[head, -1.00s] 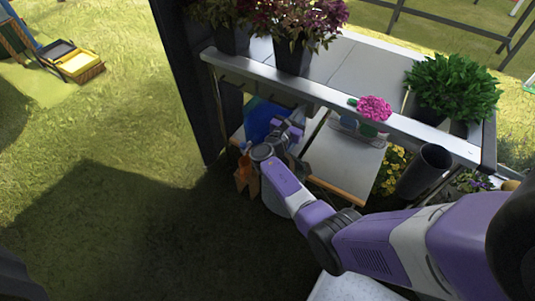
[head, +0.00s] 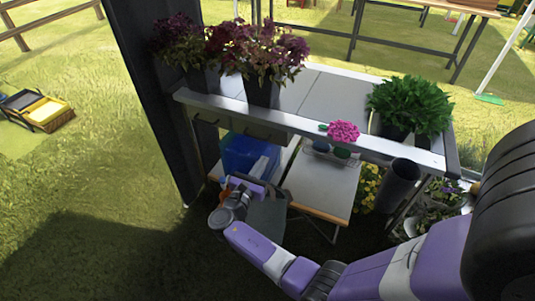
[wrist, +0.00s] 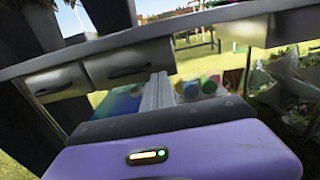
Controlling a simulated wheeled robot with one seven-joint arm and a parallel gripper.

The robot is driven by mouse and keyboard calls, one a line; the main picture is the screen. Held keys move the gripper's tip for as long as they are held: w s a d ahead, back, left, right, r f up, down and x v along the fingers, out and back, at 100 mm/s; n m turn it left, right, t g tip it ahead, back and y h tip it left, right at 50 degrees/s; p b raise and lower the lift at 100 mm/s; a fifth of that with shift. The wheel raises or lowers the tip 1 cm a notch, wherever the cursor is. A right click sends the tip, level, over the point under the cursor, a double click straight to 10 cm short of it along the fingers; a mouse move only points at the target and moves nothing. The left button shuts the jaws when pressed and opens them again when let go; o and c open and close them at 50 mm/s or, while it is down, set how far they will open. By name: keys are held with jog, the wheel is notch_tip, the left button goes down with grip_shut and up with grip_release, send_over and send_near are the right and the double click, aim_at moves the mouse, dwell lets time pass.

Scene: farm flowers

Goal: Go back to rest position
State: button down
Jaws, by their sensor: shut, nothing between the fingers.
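My gripper (wrist: 158,85) shows in the wrist view with its pale fingers together and nothing between them. In the head view my purple wrist (head: 245,188) is bent in front of the potting bench's lower level, below the bench top's front edge (head: 300,127). The fingertips are hard to make out there. A blue crate (head: 238,152) is behind the wrist on the lower level. An orange object (head: 224,184) shows just left of the wrist, partly hidden.
Purple-leaved potted plants (head: 262,60), a pink flower (head: 343,131) and a green plant (head: 410,103) stand on the bench. A black bucket (head: 398,184) hangs at its right. A dark post (head: 155,100) rises at the left.

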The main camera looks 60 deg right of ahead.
jog(key=shift+a, duration=0.9)
